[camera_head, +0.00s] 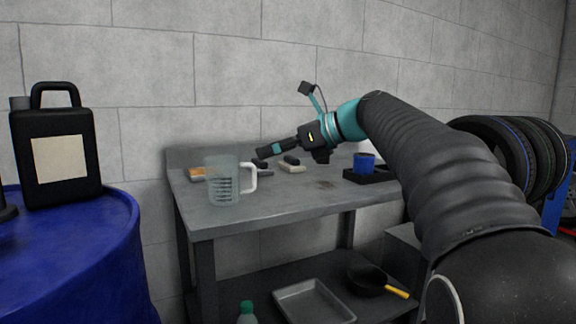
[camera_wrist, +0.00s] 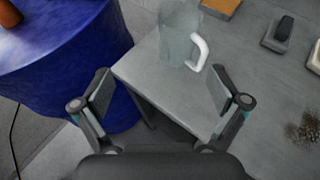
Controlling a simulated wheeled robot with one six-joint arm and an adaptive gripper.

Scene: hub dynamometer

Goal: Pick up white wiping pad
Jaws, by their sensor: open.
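The white wiping pad (camera_head: 292,167) looks like a cream block with a dark grip on top. It lies on the grey metal table (camera_head: 300,196), toward the back. In the wrist view the pad (camera_wrist: 315,58) is cut off by the right edge, and only a cream part shows. My gripper (camera_head: 264,152) is above the table, to the left of the pad in the head view. In the wrist view my gripper (camera_wrist: 161,84) is open and empty, its fingers spread apart over the table's front left corner, with the pad off to the right.
A clear jug (camera_head: 222,180) with a white handle stands near the table's left side. A grey block with a dark grip (camera_wrist: 279,35) and an orange-brown block (camera_wrist: 221,5) lie nearby. A blue cup (camera_head: 364,162) is at right. A blue drum (camera_head: 75,245) stands left of the table.

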